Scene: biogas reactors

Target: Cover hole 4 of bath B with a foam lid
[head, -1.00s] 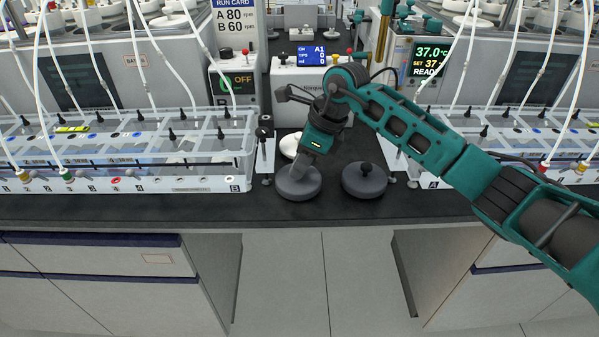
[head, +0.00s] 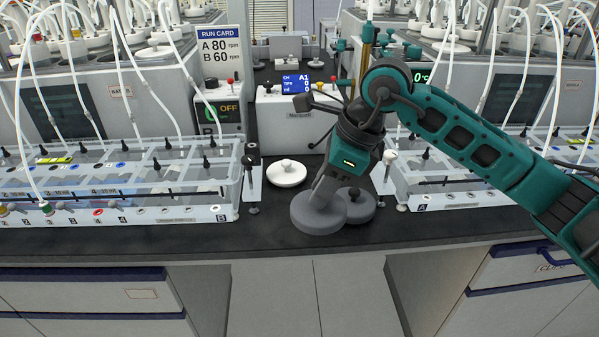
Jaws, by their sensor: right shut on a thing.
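My right gripper (head: 322,192) points down and is shut on a grey round foam lid (head: 312,222), holding it by its top near the bench's front edge. The held lid partly covers a second dark grey lid (head: 359,206) with a black knob, which sits on the bench behind it. Bath B (head: 122,92) is the grey bath at the left, with several white reactor tops and tubes on it. A white disc (head: 153,51) lies on its top near the front. I cannot make out hole 4. My left gripper is not in view.
A white knobbed lid (head: 287,174) sits on the dark bench. A clear bottle rack (head: 225,214) marked B stands in front of bath B. Another rack (head: 425,206) marked A is at the right. A white display box (head: 285,115) and run card (head: 223,50) stand behind.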

